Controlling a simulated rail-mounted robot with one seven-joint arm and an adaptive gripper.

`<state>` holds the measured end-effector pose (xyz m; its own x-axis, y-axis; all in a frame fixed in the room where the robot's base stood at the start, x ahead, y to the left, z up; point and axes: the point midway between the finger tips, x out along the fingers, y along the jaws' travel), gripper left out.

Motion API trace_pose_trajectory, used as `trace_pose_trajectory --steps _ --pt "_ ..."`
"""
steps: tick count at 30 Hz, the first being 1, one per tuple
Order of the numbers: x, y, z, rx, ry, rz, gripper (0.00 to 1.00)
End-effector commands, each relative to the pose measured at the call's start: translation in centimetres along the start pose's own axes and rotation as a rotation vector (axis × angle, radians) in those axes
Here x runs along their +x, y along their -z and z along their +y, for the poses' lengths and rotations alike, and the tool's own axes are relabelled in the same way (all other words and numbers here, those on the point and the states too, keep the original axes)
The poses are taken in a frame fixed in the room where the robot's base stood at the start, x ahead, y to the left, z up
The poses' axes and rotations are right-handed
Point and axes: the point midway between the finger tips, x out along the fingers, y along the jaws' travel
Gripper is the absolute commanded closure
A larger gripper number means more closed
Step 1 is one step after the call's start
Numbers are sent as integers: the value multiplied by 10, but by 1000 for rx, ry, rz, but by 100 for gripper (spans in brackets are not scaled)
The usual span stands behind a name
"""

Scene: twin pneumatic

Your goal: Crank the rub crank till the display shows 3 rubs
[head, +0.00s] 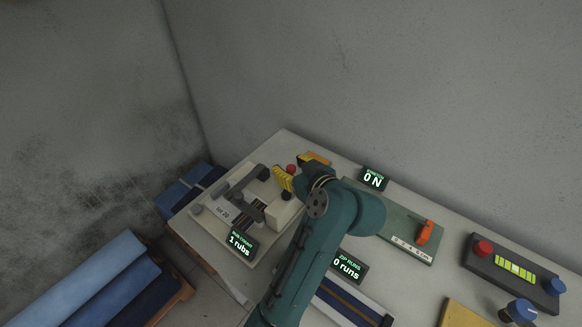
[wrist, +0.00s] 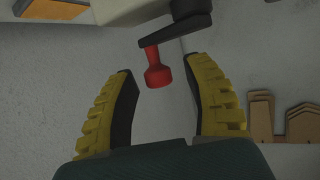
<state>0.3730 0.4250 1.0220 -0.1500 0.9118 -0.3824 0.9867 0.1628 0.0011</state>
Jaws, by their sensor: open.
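The rub crank shows in the wrist view as a dark arm (wrist: 183,31) with a red handle (wrist: 157,76). My gripper (wrist: 158,66) is open, with one yellow-padded finger on each side of the red handle and gaps to both. In the head view the red handle (head: 291,168) shows just beyond my yellow gripper (head: 283,178). The rub machine (head: 199,222) is a pale base with dark grey arms on the left of the table. Its display (head: 240,243) reads "1 rubs". My arm hides part of the machine's right side.
A "0 N" display (head: 373,179) and a green plate (head: 396,249) with an orange lever (head: 425,232) stand right of my arm. A "0 runs" display (head: 347,266) is close to my arm. A dark control box (head: 493,270) sits far right.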

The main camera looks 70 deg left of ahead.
Motion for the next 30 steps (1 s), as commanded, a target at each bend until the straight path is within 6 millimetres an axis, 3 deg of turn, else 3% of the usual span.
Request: trace_pose_trajectory --steps 1,8,9,30 --pt "0 0 0 0 0 0 54" --pt "0 0 0 1 0 0 98" --pt "0 0 0 1 0 0 100" --pt "-7 9 2 31 -102 12 100"
